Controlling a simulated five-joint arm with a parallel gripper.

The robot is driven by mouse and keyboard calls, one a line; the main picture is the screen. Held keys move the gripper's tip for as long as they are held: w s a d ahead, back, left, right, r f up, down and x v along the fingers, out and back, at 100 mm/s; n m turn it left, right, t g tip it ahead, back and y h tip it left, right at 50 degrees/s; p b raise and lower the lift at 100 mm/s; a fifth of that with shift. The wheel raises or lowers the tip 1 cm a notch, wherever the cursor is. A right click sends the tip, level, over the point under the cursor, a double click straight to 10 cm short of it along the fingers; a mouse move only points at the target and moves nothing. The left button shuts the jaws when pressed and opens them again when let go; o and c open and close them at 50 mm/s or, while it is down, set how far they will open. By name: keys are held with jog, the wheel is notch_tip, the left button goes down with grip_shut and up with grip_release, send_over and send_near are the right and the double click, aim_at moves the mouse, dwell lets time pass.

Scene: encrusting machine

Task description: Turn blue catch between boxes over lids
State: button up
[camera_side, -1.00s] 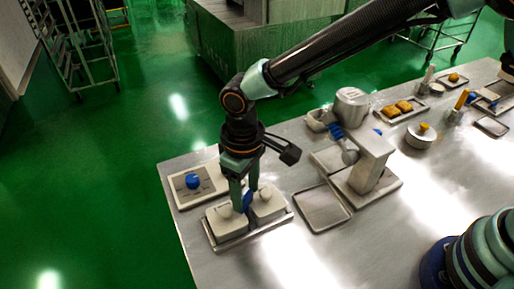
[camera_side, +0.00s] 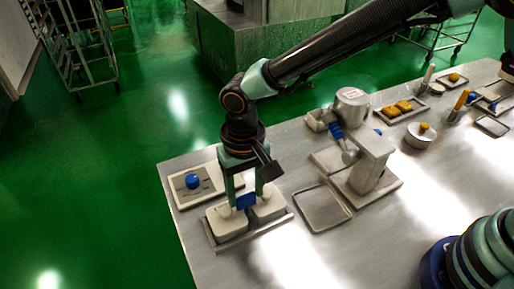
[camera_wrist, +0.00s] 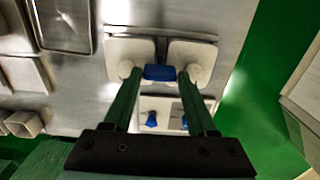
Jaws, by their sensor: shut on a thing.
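Two white lidded boxes, the left one (camera_side: 226,226) and the right one (camera_side: 270,209), stand side by side on a shallow metal tray (camera_side: 252,237) at the table's near left corner. They also show in the wrist view, left (camera_wrist: 118,54) and right (camera_wrist: 205,52). The blue catch (camera_side: 246,201) sits between them and lies crosswise, reaching toward both lids; the wrist view shows it (camera_wrist: 159,73) as a bar bridging the gap. My gripper (camera_side: 246,202) points down, its fingers shut on the catch's two ends. The fingers hide parts of the lids and their round knobs.
A control panel (camera_side: 207,190) with a blue knob lies just behind the boxes. An empty metal tray (camera_side: 322,210) is to their right, then a grey machine (camera_side: 370,165). Further right are a lidded pot (camera_side: 419,137) and a tray of yellow pieces (camera_side: 402,111).

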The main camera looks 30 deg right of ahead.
aim_at(246, 194)
jog(key=shift+r, duration=0.1)
jog(key=o, duration=1.4)
jog(key=shift+c, duration=0.2)
notch_tip(246, 194, up, 12)
